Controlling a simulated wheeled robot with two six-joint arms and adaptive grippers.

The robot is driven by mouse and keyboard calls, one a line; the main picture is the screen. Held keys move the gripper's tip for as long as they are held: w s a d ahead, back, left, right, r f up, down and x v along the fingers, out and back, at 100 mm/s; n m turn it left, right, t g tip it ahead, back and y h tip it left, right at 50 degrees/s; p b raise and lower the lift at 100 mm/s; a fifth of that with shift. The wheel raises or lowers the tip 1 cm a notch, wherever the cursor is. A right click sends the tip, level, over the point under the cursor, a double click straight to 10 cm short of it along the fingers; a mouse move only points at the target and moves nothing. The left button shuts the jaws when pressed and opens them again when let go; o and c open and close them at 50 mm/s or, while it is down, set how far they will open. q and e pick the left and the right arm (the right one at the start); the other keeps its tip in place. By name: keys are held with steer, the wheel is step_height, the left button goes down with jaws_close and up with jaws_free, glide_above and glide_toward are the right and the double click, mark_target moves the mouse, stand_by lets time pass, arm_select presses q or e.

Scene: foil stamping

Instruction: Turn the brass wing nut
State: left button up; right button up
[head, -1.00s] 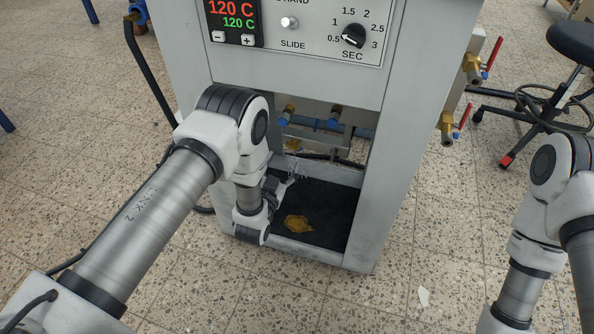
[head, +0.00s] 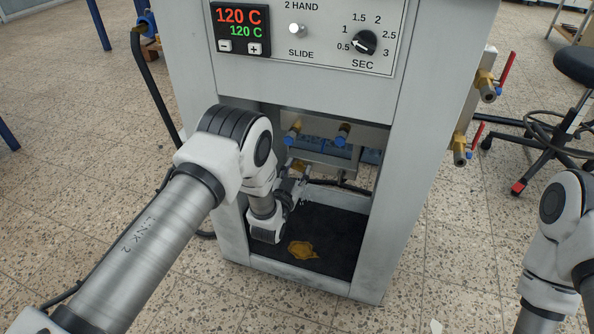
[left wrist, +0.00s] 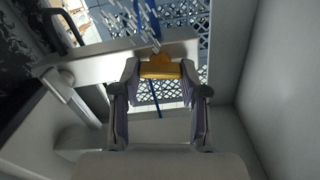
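The brass wing nut (left wrist: 160,70) shows in the left wrist view, directly between the fingertips of my left gripper (left wrist: 160,74). It spans the gap, and both fingertips appear to touch its ends, so the gripper looks shut on it. In the head view my left gripper (head: 297,178) reaches into the open bay of the grey press, below the blue-handled valves. A small patch of brass (head: 298,164) shows at its tips there, mostly hidden. My right gripper is outside the picture; only part of the right arm shows.
The grey press cabinet (head: 425,130) has side posts close around my left arm. Blue-capped valves (head: 342,134) hang above the gripper. A crumpled yellow-brown cloth (head: 302,250) lies on the black bay floor. Red-levered valves (head: 487,85) stick out on the right side.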

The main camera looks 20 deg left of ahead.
arm_select(q)
steer(key=shift+c, duration=0.6)
steer(key=shift+m+p, duration=0.3)
steer(key=shift+m, duration=0.1)
steer(key=shift+r+m+p, duration=0.1)
steer(key=shift+m+p, duration=0.45)
steer(key=shift+m, duration=0.25)
steer(key=m+p, duration=0.2)
steer(key=m, duration=0.2)
steer(key=shift+d, duration=0.1)
steer(key=m, duration=0.2)
steer(key=m+p, duration=0.1)
steer(key=m, duration=0.1)
steer(key=shift+f+m, duration=0.2)
steer(key=shift+m, duration=0.2)
steer(key=shift+f+m+p, duration=0.15)
steer(key=shift+m+p, duration=0.5)
steer(key=shift+m, duration=1.15)
